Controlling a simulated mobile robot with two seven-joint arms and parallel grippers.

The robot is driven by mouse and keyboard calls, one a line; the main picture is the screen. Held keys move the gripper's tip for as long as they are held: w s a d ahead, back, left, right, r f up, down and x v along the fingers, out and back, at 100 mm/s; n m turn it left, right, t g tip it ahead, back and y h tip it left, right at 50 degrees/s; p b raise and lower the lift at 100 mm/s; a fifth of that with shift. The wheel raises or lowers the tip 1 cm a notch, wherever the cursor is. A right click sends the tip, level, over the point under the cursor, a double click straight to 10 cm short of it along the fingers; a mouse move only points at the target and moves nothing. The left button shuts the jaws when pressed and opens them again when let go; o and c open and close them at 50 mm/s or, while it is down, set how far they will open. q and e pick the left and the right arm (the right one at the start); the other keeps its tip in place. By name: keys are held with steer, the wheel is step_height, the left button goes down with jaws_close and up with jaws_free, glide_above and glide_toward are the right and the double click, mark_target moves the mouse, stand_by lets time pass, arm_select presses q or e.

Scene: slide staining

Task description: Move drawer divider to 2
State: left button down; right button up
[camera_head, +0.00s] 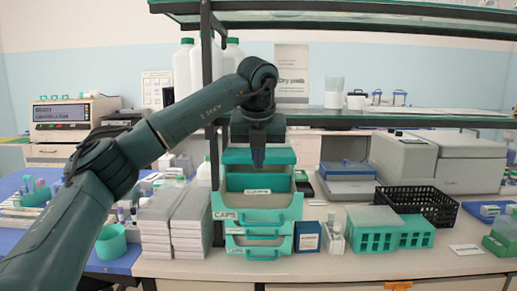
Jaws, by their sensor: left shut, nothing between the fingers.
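A small teal drawer unit (228,157) stands on the bench in the middle of the head view. Its upper drawer (257,216), labelled "CAPS", is pulled out toward me, and another drawer front (258,242) shows below it. A white labelled strip inside the open drawer may be the divider (257,191); I cannot make out its slot number. My left gripper (258,166) points down above the back of the open drawer, shut with nothing between its fingers. My right gripper is not in view.
Stacked grey slide boxes (190,222) stand close left of the drawers. A dark blue box (308,237) and teal racks (372,238) stand to the right. A glass shelf (330,115) and its dark post (206,70) are near my left arm.

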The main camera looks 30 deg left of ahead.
mark_target(258, 183)
arm_select(q)
steer(key=shift+x, duration=2.25)
